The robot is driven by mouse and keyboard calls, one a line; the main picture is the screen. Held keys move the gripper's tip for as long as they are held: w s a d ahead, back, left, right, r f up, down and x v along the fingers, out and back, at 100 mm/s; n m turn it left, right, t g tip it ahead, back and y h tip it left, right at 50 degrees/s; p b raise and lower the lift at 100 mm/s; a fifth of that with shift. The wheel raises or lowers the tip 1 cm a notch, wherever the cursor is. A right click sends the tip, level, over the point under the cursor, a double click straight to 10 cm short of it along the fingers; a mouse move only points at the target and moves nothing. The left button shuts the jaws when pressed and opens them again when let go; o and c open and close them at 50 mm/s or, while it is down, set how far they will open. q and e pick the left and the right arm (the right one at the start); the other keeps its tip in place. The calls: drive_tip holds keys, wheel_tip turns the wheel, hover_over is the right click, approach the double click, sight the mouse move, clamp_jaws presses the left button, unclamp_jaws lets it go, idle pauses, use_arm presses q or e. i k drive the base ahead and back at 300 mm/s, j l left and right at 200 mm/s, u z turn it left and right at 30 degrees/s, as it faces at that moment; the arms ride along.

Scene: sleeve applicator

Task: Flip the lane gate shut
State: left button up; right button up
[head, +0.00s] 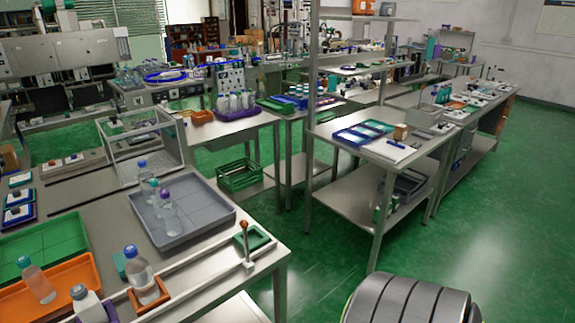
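A narrow railed lane (196,284) runs along the front edge of the steel table at lower left. Near its right end stands an upright thin metal post with an orange-brown knob (245,232); it looks like the lane gate's lever, but I cannot tell whether the gate is open or shut. A clear bottle with a blue cap (138,268) stands upright in an orange holder (148,294) at the lane. Another capped piece (86,303) is at the bottom edge, partly cut off. Neither of my grippers is in view.
A grey tray (215,213) with several bottles lies behind the lane. An orange tray (70,284) and a green tray (45,235) are at left. A small green frame (256,238) lies beside the post. A clear box (140,145) stands behind. Green floor (330,255) is open at right.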

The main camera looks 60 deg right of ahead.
sight(243, 224)
drive_tip(key=z, duration=1.5)
